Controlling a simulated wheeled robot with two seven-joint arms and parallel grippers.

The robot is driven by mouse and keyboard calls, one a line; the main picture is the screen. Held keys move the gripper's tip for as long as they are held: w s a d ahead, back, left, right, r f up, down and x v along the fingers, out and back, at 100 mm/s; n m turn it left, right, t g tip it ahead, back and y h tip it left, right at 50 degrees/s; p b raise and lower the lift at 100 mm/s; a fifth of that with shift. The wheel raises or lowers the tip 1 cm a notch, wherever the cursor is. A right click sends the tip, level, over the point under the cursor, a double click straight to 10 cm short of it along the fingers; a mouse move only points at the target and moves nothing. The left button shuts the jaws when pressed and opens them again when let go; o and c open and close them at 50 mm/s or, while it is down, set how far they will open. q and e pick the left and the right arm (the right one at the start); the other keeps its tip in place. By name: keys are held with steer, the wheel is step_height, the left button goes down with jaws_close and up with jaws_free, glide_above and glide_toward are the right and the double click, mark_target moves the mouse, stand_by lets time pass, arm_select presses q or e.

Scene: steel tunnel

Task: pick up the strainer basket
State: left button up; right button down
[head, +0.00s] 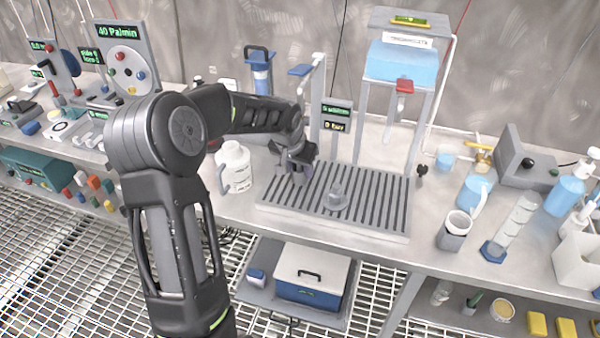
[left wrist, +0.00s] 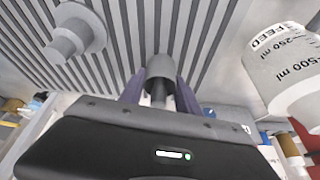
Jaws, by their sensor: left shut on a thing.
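My left gripper (head: 298,176) is low over the left part of the slatted drain grate (head: 360,214). In the left wrist view its fingers (left wrist: 158,92) are shut on a small grey cylindrical cup with a thin stem, which I take for the strainer basket (left wrist: 161,67). In the head view the gripper mostly hides it, and I cannot tell whether it touches the grate. A grey flanged piece (head: 335,197) stands on the grate to the right of the gripper; it also shows in the left wrist view (left wrist: 74,38). My right gripper is not in view.
A white jug (head: 234,168) stands left of the grate. A stand with a blue tank (head: 402,63) rises behind it. A grey beaker (head: 454,232) and a measuring cylinder (head: 512,225) stand to the right. A small sign post (head: 334,120) stands behind the gripper.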

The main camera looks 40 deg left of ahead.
arm_select(q)
jaws_close()
steer(key=shift+r, duration=0.1)
steer(key=shift+r, duration=0.9)
steer(key=shift+b+v, duration=0.55)
steer(key=shift+v, duration=0.25)
steer(key=s+d+b, duration=0.3)
steer(key=s+d, duration=0.1)
steer(key=s, duration=1.3)
steer(key=shift+r+p, duration=1.55)
steer(key=shift+r, duration=0.75)
